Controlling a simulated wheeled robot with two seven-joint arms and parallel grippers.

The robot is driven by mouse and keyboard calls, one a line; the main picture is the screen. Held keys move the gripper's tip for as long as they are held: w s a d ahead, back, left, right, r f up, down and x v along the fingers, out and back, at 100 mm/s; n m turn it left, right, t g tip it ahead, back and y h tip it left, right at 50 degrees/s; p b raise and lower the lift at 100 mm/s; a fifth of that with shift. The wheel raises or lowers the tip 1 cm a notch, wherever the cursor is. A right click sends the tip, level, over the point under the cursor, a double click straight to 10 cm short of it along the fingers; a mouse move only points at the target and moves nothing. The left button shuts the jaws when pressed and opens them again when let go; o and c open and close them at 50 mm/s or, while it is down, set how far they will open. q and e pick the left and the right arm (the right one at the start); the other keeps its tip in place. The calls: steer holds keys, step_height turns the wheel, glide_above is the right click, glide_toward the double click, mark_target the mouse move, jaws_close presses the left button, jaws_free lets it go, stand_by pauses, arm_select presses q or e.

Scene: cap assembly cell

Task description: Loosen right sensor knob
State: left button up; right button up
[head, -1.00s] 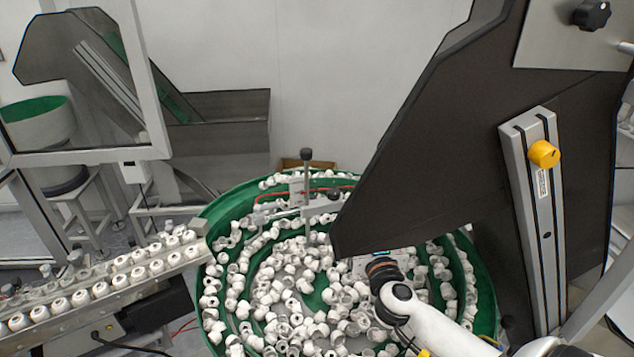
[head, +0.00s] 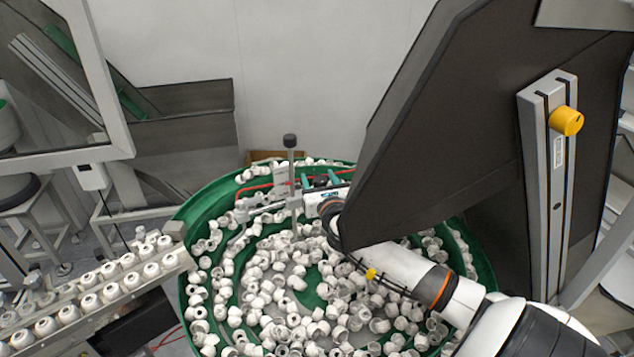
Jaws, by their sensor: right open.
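The sensor bracket stands at the far side of the green bowl, with a grey upright post (head: 294,180) topped by a black knob (head: 290,140). A small dark knob (head: 321,182) shows to the right of the post. My right gripper (head: 320,178) reaches in from the lower right, and its teal fingers are apart near this small knob. I cannot tell whether they are around it or only in front of it. The gripper body hides part of the bracket. My left gripper is not in view.
The green bowl (head: 188,222) holds many white caps. A large dark panel (head: 450,130) hangs over its right side, close to my right arm. A rail with a yellow knob (head: 566,121) is at the right. A cap conveyor (head: 110,312) runs at the left.

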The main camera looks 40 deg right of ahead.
steer(key=shift+w+d, duration=0.35)
steer(key=shift+w, duration=0.3)
steer(key=shift+d+r, duration=0.1)
steer(key=c, duration=1)
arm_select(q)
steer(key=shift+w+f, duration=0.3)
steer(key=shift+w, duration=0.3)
arm_select(e)
steer(key=shift+o, duration=0.2)
